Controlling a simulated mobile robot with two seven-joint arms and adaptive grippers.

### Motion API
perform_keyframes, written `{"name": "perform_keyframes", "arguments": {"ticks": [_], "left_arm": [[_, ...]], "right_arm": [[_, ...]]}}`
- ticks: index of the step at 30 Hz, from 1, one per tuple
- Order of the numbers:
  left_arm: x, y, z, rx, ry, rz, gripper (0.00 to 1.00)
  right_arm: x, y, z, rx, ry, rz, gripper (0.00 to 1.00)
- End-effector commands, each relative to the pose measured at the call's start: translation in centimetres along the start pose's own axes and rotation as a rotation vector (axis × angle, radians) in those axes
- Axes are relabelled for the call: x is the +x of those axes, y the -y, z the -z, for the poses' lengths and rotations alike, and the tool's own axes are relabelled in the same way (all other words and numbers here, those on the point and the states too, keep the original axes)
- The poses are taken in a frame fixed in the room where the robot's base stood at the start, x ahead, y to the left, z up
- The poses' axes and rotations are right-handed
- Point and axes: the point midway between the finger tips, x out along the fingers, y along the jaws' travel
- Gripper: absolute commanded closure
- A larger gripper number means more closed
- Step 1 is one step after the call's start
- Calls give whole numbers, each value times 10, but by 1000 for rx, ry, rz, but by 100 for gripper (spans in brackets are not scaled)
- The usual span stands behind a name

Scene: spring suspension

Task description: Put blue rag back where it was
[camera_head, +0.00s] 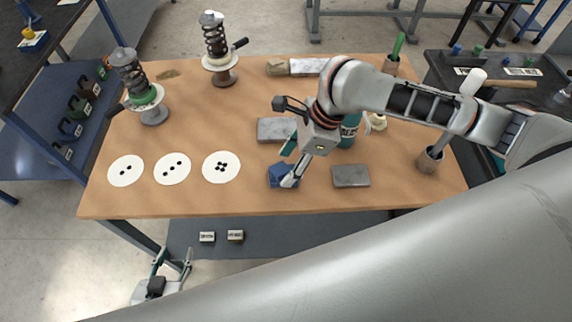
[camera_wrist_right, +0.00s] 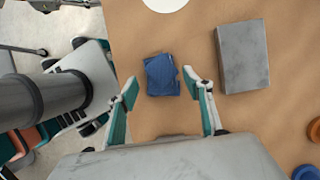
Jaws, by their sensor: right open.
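The blue rag (camera_head: 279,173) lies folded on the wooden table near its front edge, right of the white discs. It also shows in the right wrist view (camera_wrist_right: 162,76), ahead of and between my fingertips. My right gripper (camera_head: 289,165) is over the rag with its fingers spread to either side; its wrist view (camera_wrist_right: 160,82) shows the jaws open and nothing held. In the head view the fingers partly hide the rag. My left gripper (camera_head: 172,264) hangs below and in front of the table's front edge, fingers apart and empty.
A grey block (camera_head: 350,176) lies right of the rag and another (camera_head: 276,131) behind it. White dotted discs (camera_head: 221,167) line the left front. Two spring assemblies (camera_head: 217,50) stand at the back left. A teal container (camera_head: 349,133) is partly behind my right arm.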

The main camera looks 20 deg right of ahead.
Motion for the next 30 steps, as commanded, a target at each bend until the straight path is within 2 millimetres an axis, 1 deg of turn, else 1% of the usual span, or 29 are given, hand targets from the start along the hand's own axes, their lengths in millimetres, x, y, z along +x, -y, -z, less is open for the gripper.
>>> {"name": "perform_keyframes", "arguments": {"ticks": [1, 9, 12, 15, 21, 30], "left_arm": [[-1, 0, 2, 0, 0, 0, 60], [-5, 1, 8, 1, 0, 0, 60], [-6, 2, 10, 1, -1, 0, 60], [-7, 2, 12, 1, -1, 0, 60], [-8, 2, 12, 1, -2, 0, 60], [-8, 2, 13, 1, -3, 1, 60]], "right_arm": [[-13, 2, 0, -1, -1, 7, 49], [-68, 2, 0, -1, -2, 6, 49], [-83, 1, 0, 0, -2, 4, 49], [-93, 1, 0, 1, -2, 3, 49], [-101, 0, 0, 2, -1, 0, 49], [-100, 0, 0, 2, -1, 1, 49]]}}
